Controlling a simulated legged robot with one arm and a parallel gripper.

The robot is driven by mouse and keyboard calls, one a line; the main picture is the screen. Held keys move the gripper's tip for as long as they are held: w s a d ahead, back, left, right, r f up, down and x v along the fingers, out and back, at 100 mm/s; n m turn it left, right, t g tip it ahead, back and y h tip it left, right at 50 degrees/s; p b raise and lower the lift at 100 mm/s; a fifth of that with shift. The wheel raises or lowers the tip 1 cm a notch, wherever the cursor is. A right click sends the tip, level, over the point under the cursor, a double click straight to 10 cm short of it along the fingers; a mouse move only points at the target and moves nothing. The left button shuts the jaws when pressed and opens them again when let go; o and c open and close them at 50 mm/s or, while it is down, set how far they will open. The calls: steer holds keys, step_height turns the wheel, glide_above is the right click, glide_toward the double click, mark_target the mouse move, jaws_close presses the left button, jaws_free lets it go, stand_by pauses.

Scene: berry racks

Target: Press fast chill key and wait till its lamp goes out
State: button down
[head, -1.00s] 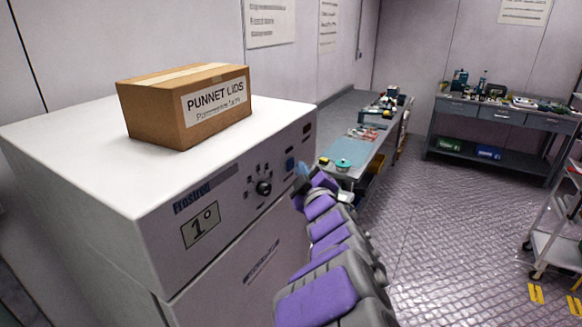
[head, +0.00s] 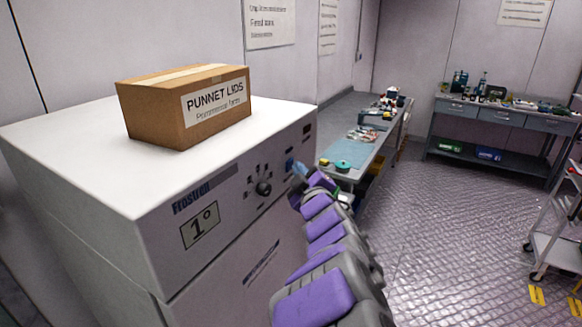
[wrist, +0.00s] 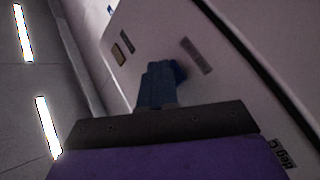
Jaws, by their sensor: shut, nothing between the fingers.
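The white Frostrell chiller (head: 225,240) fills the left of the head view. Its front panel has a "1°" display (head: 200,225), a black dial (head: 263,187) and a small blue key (head: 289,164). A dark rectangle (head: 307,129) lies above the key; I see no glow on it. My gripper (head: 299,169) is shut and empty, its pale blue tips at the blue key's right edge. Whether they touch it I cannot tell. In the wrist view my gripper (wrist: 162,82) points at the panel, and its fingers hide part of the blue key (wrist: 179,72).
A cardboard box marked PUNNET LIDS (head: 190,105) sits on top of the chiller. A grey workbench (head: 350,107) with tools stands behind, another bench (head: 510,118) at the back right. A trolley (head: 555,240) is at the right edge. The floor between is clear.

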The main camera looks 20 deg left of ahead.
steer(key=shift+a, duration=0.1)
stand_by(0.5)
steer(key=shift+d, duration=0.85)
steer(key=shift+s+d+p, duration=0.15)
steer(key=shift+d+p, duration=0.45)
steer(key=shift+d, duration=0.65)
steer(key=shift+s+d+p, duration=0.1)
steer(key=shift+d+p, duration=0.45)
steer(key=shift+d, duration=0.7)
